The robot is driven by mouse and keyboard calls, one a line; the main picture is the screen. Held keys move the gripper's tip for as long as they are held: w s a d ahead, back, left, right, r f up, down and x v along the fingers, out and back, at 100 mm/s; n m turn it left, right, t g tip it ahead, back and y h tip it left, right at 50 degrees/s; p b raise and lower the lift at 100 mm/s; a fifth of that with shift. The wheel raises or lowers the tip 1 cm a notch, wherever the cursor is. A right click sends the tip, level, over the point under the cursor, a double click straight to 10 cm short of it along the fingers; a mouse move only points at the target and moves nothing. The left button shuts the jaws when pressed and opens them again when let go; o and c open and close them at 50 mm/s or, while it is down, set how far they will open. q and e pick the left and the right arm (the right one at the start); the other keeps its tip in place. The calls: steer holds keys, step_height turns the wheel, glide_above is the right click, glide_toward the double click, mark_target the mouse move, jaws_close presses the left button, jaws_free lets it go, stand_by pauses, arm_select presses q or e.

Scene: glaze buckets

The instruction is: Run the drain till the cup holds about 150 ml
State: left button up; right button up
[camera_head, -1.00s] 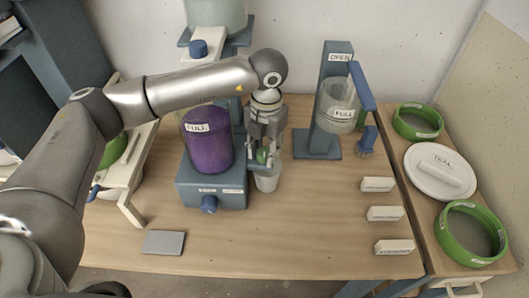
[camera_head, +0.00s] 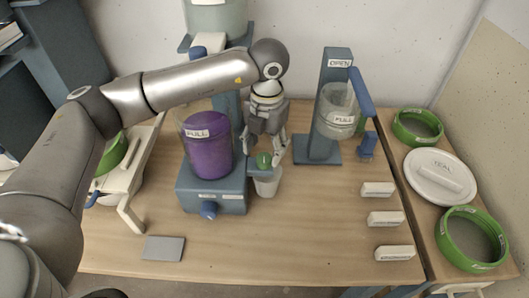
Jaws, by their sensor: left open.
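A clear bucket of purple liquid (camera_head: 208,153), labelled FULL, stands on a blue-grey base (camera_head: 224,201) with a blue knob (camera_head: 208,210) in front. A green knob (camera_head: 264,160) sits at the base's right side, above a small pale cup (camera_head: 267,184). The liquid level in the cup is too small to tell. My left gripper (camera_head: 265,153) points down over the green knob, its fingers spread to either side of it. I cannot tell whether they touch it. My right gripper is out of view.
A blue stand (camera_head: 318,149) marked OPEN carries a clear vessel (camera_head: 337,120) marked FULL, right of the cup. White labelled blocks (camera_head: 378,189) line the table's right side. A grey plate (camera_head: 163,248) lies front left. The front middle is clear.

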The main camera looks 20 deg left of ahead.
mark_target(266, 158)
arm_select(q)
step_height(266, 158, up, 9)
steer(key=shift+d, duration=0.15)
stand_by(0.5)
